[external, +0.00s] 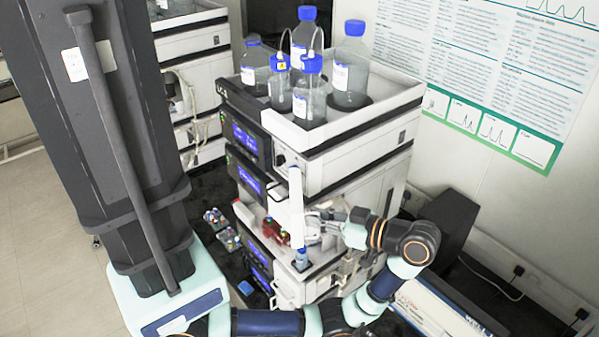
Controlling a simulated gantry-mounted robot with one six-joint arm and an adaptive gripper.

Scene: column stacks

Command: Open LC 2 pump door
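The near instrument stack, with a bottle tray (375,112) on top, stands in the middle of the external view. My gripper (314,224) is at the right side of this panel, in front of the stack's middle modules. Its fingers are small and blend with the white parts, so whether they touch the panel or are open cannot be told.
Several blue-capped bottles (351,70) stand on top. Red fittings (274,232) and a small blue-capped bottle (301,258) are close to my gripper. Small vial racks (228,240) lie left of the stack. A second stack (190,45) stands behind; a poster wall is at right.

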